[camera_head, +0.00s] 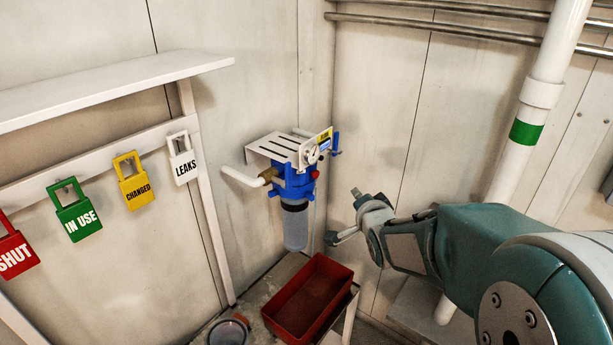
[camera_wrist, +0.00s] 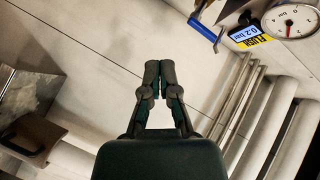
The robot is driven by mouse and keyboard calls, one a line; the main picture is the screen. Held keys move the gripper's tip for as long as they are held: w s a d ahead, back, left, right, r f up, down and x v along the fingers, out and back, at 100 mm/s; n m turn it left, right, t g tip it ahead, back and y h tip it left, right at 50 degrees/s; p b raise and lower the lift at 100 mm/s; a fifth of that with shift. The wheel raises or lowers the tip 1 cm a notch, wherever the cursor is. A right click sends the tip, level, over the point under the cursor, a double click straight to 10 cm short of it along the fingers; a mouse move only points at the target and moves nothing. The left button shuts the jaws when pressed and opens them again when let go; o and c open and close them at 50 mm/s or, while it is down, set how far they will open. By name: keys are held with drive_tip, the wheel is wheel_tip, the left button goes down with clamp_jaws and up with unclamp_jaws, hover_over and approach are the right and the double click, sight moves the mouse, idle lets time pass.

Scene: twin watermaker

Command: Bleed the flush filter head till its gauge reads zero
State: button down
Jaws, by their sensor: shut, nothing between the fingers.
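The blue flush filter head (camera_head: 292,182) is mounted near the wall corner, with a clear bowl (camera_head: 295,228) below it and a white slotted bracket above. Its round gauge (camera_head: 312,153) faces right; the gauge dial (camera_wrist: 291,21) with a red needle shows at the wrist view's top right. Beside it, a FLUSH label (camera_wrist: 248,36) has a display that appears to read 0.2 bar. A blue lever (camera_head: 336,143) stands right of the gauge; a blue handle (camera_wrist: 205,31) shows in the wrist view. A red knob (camera_head: 316,173) sits on the head's side. My gripper (camera_wrist: 160,72) is shut and empty, apart from the filter, to its lower right.
A red tray (camera_head: 340,301) stands on a bench below the filter, with a round container (camera_head: 228,332) to its left. Tags hang on the left rail, including LEAKS (camera_head: 184,163). A white pipe (camera_head: 526,130) with a green band stands right. The wall between is clear.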

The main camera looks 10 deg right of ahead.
drive_tip(key=w+a, duration=0.5)
drive_tip(key=w, duration=0.1)
drive_tip(key=shift+w+a, duration=0.15)
drive_tip(key=shift+a, duration=0.15)
idle(0.5)
idle(1.3)
drive_tip(key=shift+w+a+r, duration=0.1)
drive_tip(key=shift+w+a, duration=0.1)
drive_tip(key=shift+a, duration=0.1)
drive_tip(key=shift+w+a, duration=0.3)
drive_tip(key=shift+w, duration=0.05)
idle(2.6)
drive_tip(key=shift+s+d, duration=0.1)
idle(0.8)
drive_tip(key=shift+s+d, duration=0.55)
drive_tip(key=shift+s+d, duration=1.75)
